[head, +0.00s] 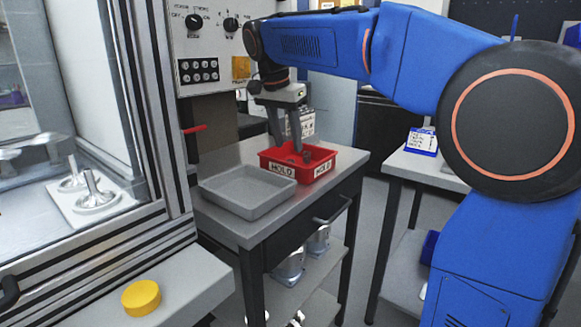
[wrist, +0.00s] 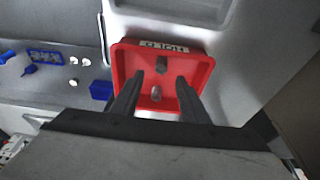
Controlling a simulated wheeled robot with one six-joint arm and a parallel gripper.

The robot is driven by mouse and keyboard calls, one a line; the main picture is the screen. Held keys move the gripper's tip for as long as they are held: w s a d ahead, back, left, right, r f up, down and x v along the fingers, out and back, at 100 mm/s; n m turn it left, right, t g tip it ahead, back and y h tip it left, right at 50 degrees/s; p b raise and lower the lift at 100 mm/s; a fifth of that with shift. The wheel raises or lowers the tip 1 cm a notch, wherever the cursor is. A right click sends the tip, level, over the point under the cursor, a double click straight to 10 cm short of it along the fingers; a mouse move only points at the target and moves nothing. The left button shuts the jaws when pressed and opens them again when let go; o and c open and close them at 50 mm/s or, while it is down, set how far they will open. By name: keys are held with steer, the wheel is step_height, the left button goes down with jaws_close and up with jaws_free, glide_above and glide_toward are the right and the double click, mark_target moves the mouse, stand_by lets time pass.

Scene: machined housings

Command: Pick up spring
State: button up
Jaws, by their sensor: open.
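A red bin marked HOLD (head: 321,180) stands on the grey bench, and it fills the middle of the wrist view (wrist: 122,62). Two small parts lie inside it: a dark grey block-like part (wrist: 162,64) and a paler, rounded grey part (wrist: 156,93). They are too small and blurred for me to tell which is the spring. My gripper (head: 286,149) points down over the bin. In the wrist view its open, empty fingers (wrist: 160,78) stand on either side of the two parts, apart from them.
An empty grey tray (head: 247,207) sits left of the bin on the bench (head: 215,226). A machine enclosure with a glass door stands at the left, with a yellow disc (head: 141,298) on its ledge. Another table (head: 430,168) stands at the right.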

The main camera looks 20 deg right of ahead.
steer(key=shift+x, duration=2.8)
steer(key=shift+a, duration=0.2)
steer(key=shift+c, duration=0.6)
jaws_close()
